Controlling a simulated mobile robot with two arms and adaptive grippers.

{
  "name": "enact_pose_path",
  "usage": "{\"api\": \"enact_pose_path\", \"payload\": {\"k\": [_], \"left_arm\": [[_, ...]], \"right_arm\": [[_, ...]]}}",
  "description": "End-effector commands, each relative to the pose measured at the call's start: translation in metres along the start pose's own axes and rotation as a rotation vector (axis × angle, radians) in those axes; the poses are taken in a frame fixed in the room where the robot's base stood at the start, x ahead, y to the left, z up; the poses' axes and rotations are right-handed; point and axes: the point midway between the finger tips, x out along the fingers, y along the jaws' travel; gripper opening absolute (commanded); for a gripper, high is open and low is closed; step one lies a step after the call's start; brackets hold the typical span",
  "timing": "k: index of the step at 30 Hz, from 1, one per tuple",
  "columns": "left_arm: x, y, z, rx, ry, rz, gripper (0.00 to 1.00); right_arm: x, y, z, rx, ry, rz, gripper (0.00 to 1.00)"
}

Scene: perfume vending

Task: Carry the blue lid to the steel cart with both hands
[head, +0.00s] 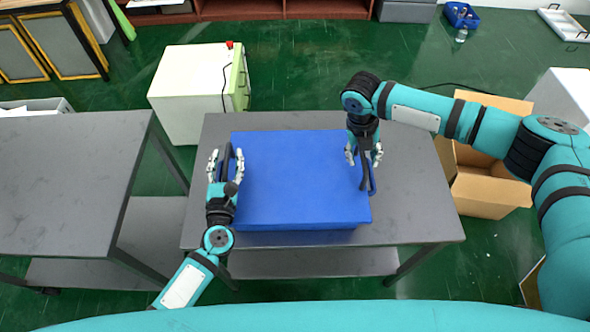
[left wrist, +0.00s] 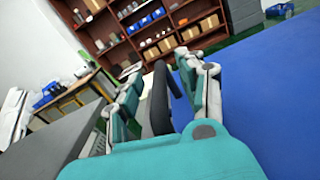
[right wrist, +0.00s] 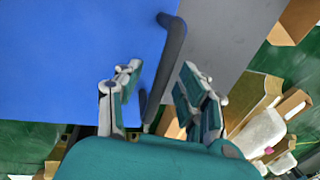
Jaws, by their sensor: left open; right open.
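The blue lid (head: 298,180) lies flat on a grey table, with a dark handle on each side. My left gripper (head: 225,160) is open at the lid's left edge, its fingers on either side of the left handle. In the left wrist view that handle (left wrist: 160,100) stands between the open fingers. My right gripper (head: 364,156) is open at the lid's right edge, above the right handle (head: 367,178). In the right wrist view the right handle (right wrist: 168,65) passes between the open fingers. The blue lid also shows there (right wrist: 75,60). Contact with the handles cannot be told.
The grey table (head: 415,215) under the lid has a lower shelf. Another grey metal table or cart (head: 65,185) stands at left, across a narrow gap. A white cabinet (head: 190,92) stands behind, and an open cardboard box (head: 485,185) is on the floor at right.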

Motion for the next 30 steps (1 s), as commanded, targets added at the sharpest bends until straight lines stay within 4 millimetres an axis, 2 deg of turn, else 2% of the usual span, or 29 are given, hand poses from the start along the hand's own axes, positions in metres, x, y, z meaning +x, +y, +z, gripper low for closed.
{"api": "enact_pose_path", "payload": {"k": [5, 6, 15, 30], "left_arm": [[0.0000, 0.0000, 0.0001, 0.000, 0.000, 0.000, 0.40], [-0.0001, 0.0000, 0.0001, 0.000, 0.000, 0.000, 0.38], [-0.0003, 0.0000, 0.0002, 0.000, 0.000, 0.000, 0.00], [-0.0005, -0.0006, 0.0002, -0.001, 0.000, -0.001, 0.00]], "right_arm": [[0.0000, 0.0002, -0.0001, 0.000, 0.000, 0.000, 0.40], [-0.0001, 0.0002, -0.0001, 0.000, 0.000, 0.000, 0.38], [-0.0004, 0.0002, 0.0000, 0.000, 0.000, 0.000, 0.00], [-0.0009, 0.0005, 0.0002, 0.000, 0.000, 0.001, 0.00]]}}
